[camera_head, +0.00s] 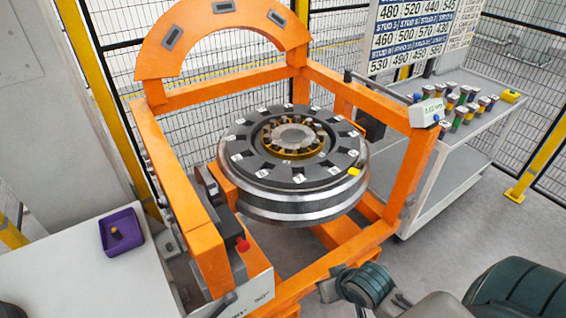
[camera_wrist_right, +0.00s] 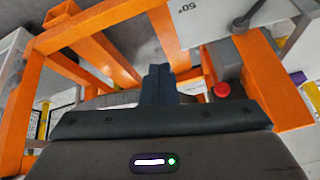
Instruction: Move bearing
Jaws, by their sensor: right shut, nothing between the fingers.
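A large grey wheel (camera_head: 260,200) lies flat inside the orange gantry frame (camera_head: 407,172), with numbered marks around its dark upper ring. At its centre is a round bearing-like part (camera_head: 290,137) with a grey middle and a yellow-brown ring; I cannot tell if it is the task's bearing. My right gripper (camera_head: 328,287) is low at the front of the frame, apart from the wheel's centre. In the right wrist view its fingers (camera_wrist_right: 158,82) are together and empty. My left gripper is not in view.
A purple tray (camera_head: 107,243) with a small orange-topped piece sits on the left table (camera_head: 75,285). A red button (camera_head: 242,245) is on the frame's front left. A shelf (camera_head: 500,85) at the right holds several coloured pieces. Mesh fencing stands behind.

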